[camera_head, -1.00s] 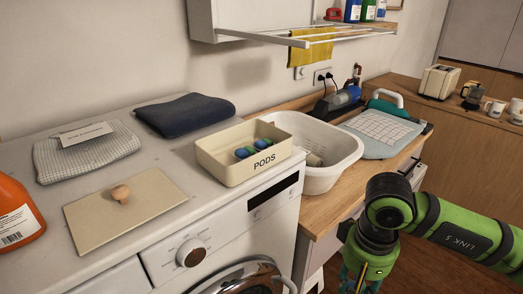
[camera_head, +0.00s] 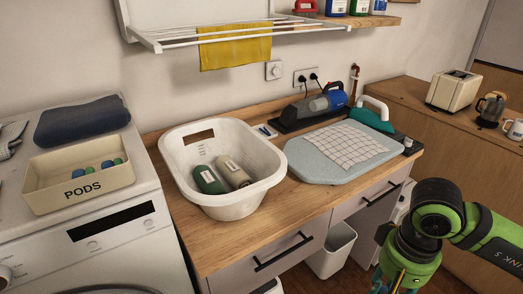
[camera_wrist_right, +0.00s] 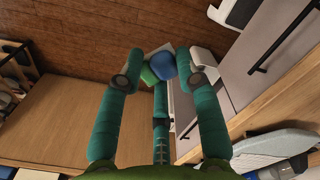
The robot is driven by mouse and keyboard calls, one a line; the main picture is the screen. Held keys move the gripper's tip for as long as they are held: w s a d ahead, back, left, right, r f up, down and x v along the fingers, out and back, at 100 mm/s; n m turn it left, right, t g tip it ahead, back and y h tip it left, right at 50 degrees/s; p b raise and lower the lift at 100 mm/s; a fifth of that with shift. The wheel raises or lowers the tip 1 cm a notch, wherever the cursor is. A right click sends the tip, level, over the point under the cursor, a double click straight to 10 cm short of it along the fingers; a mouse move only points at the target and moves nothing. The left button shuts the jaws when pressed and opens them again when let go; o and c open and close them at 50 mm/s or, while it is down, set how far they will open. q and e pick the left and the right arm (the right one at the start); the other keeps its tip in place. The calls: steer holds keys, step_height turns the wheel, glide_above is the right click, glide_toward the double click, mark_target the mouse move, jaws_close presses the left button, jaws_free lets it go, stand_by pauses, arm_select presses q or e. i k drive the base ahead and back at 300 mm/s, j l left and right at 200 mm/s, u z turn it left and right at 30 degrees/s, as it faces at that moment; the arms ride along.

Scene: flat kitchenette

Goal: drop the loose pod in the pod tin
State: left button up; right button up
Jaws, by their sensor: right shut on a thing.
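The pod tin (camera_head: 45,199) is a cream open box marked PODS on the washing machine at the left of the head view. A few blue and green pods (camera_head: 107,165) lie inside it. My right gripper (camera_wrist_right: 160,62) is shut on a blue and green pod (camera_wrist_right: 162,66), held between its teal fingertips in the wrist view. In the head view my right arm is at the lower right, far from the tin, and the held pod is not visible there. My left gripper is not in view.
A white laundry basket (camera_head: 230,211) with two bottles stands on the wooden counter between the tin and my right arm. An ironing pad (camera_head: 310,172) and a handheld vacuum (camera_head: 328,102) are to its right. A drying rack (camera_head: 170,44) hangs above. A white bin (camera_head: 333,250) stands below.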

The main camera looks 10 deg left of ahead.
mark_target(94, 191)
steer(key=i+l+u, duration=0.1)
steer(key=l+u, duration=0.95)
steer(key=u, duration=1.55)
